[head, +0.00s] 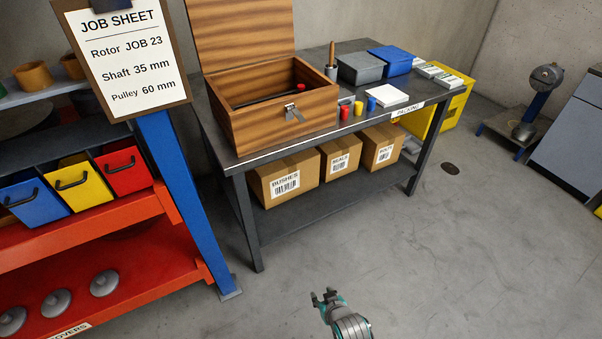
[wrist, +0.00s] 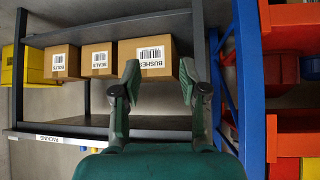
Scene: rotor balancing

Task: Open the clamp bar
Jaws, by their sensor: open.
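No part that I can surely name as the clamp bar shows in either view. A wooden case (head: 283,122) with its lid (head: 240,38) raised stands on the packing bench in the head view. A dark bar lies inside it, with a red knob (head: 300,87) near its right end; I cannot tell whether this is the clamp bar. My gripper (head: 325,297) is low over the floor in front of the bench, well apart from the case. In the wrist view my gripper (wrist: 159,78) has its two fingers apart and nothing between them.
The bench (head: 258,158) holds bins and small coloured pots; cartons (head: 287,184) stand on its lower shelf. A red and blue rack (head: 168,155) with coloured bins and a job sheet (head: 121,48) is at left.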

